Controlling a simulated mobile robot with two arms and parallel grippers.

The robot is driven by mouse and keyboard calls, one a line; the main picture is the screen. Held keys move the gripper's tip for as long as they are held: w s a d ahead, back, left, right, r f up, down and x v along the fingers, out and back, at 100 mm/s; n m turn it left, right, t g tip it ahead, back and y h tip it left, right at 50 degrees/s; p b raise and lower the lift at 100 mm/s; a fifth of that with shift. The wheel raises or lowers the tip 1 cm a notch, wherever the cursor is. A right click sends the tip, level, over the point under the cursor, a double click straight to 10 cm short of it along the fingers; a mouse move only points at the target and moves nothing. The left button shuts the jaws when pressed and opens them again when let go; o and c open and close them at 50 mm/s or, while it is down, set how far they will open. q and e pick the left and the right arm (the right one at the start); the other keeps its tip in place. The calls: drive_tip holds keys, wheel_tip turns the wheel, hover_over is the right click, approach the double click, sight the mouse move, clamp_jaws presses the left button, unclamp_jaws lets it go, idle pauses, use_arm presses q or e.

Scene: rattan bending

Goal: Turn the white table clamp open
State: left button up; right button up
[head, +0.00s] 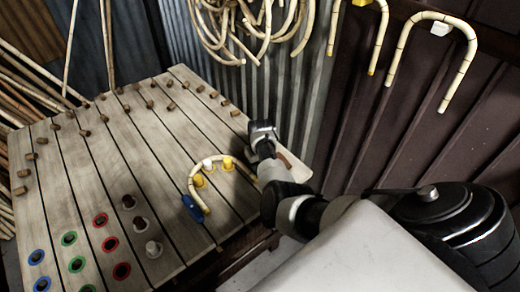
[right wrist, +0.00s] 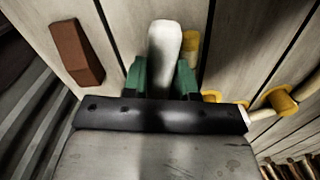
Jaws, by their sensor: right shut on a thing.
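The white table clamp's handle (right wrist: 165,50) stands between the green fingers of my right gripper (right wrist: 162,80) in the right wrist view. The fingers are shut on it, one on each side. In the head view my right wrist (head: 263,140) is over the right edge of the slatted table (head: 120,150); it hides the fingers and the gripped handle there. My left gripper is not in view.
Several brown pegs (head: 171,106) stand on the table's far and left parts. Colored ringed holes (head: 110,244) lie at the near left. Canes hang on the wall (head: 460,70) behind. In the wrist view, a brown block (right wrist: 77,52) is left of the fingers.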

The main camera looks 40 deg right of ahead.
drive_tip(key=shift+d+r+n+p, duration=0.15)
drive_tip(key=shift+n+p, duration=0.35)
drive_tip(key=shift+n, duration=0.6)
drive_tip(key=shift+w, duration=0.1)
drive_tip(key=o, duration=0.9)
wheel_tip(320, 180, up, 11)
drive_tip(key=shift+f+p, duration=0.2)
drive_tip(key=shift+p, duration=0.25)
